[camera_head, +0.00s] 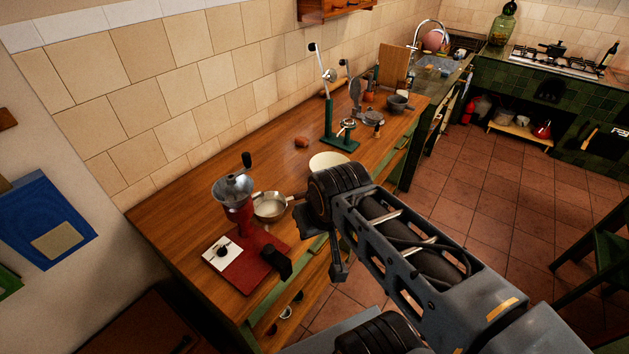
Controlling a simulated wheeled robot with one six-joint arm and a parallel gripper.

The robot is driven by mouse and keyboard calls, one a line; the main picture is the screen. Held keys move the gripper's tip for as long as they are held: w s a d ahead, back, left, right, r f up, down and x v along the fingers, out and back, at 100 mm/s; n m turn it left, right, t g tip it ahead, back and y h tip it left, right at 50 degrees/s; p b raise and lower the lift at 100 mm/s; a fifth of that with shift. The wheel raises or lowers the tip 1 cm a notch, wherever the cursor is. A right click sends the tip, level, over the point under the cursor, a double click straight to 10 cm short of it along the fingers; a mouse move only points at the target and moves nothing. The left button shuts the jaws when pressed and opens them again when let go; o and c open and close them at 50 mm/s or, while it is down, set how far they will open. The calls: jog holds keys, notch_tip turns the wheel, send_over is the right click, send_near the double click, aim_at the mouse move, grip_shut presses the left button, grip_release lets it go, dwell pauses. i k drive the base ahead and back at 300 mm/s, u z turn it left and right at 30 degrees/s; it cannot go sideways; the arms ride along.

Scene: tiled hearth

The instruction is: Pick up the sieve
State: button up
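A shallow round metal vessel (270,207) with a short handle pointing right lies on the wooden counter, beside a red grinder. It may be the sieve, but I cannot tell sieve from pan at this size. My gripper (325,244) hangs at the counter's front edge, just right of this vessel and its handle. Two dark finger parts show below my wrist with a gap between them, and nothing is seen held there. My wrist hides part of the counter behind it.
The red grinder (236,205) stands left of the vessel, with a white scale-like item (221,252) near it. A pale plate (329,161) lies behind my wrist. A green crank press (329,118) stands further back. The wooden counter (180,222) is bare at left.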

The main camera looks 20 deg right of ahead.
aim_at(270, 208)
jog(key=u, duration=0.05)
jog(key=k, duration=0.5)
jog(key=z, duration=1.3)
jog(key=i, duration=1.05)
jog(key=u, duration=2.05)
